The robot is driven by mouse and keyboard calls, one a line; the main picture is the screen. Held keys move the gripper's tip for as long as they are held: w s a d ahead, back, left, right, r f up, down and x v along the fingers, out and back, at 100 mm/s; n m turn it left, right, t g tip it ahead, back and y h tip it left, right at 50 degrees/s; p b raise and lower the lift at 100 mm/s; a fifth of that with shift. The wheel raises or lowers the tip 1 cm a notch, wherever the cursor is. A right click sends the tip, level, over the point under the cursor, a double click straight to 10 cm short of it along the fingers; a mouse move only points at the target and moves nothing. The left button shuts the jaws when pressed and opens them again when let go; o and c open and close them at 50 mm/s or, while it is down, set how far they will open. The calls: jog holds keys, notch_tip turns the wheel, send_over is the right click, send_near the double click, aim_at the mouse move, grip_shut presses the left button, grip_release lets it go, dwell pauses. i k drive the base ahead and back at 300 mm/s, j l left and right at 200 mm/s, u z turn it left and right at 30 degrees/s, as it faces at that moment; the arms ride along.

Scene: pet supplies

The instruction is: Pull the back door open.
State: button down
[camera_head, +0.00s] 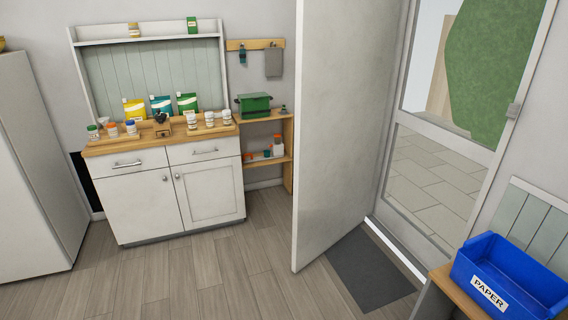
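A plain white door panel (343,120) stands swung into the room in the middle of the picture. Its near edge is free, and its far edge meets the doorway. Behind it, a pale framed door (452,138) with an upper and a lower pane fills the doorway and looks shut. Paving and a green hedge show through the panes. I cannot tell which of the two is the back door. My gripper is not in view.
A dark grey mat (366,272) lies at the threshold. A blue bin marked PAPER (491,291) stands on a wooden top at the lower right, near the doorway. A white cabinet (168,195) with jars and pouches stands at the left. The wooden floor (215,275) in front is clear.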

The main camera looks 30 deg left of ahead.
aim_at(346, 49)
jog(key=j, duration=0.95)
jog(key=k+j, duration=0.1)
jog(key=j, duration=0.85)
jog(key=i+j, duration=1.1)
jog(key=j, duration=0.25)
jog(key=i+j, duration=0.5)
jog(key=j, duration=0.15)
jog(key=i+j, duration=0.15)
jog(key=i, duration=0.4)
jog(key=z, duration=0.05)
